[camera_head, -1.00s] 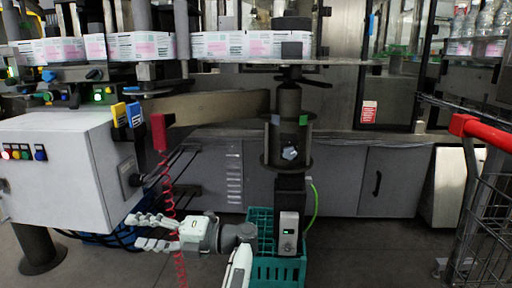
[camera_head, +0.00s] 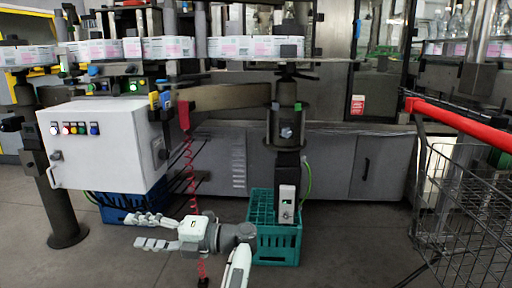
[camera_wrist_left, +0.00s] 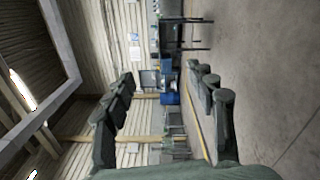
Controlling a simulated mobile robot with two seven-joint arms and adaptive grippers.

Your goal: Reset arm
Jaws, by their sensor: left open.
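My left gripper (camera_head: 152,232) shows at the lower middle left of the head view, with its white and grey fingers pointing left. It is open and nothing shows between its fingers. In the left wrist view its dark fingers (camera_wrist_left: 165,100) stand wide apart, with only the far room between them. The reel labeller (camera_head: 288,125) stands ahead, with a dark vertical column and a row of labelled white and pink boxes (camera_head: 170,47) along its upper shelf. My right gripper is not in view.
A grey control cabinet (camera_head: 105,145) stands left, above a blue crate (camera_head: 125,205). A green crate (camera_head: 278,245) is on the floor beside my left wrist. A wire cart (camera_head: 460,195) with a red handle (camera_head: 455,120) is at the right. The front floor is mostly clear.

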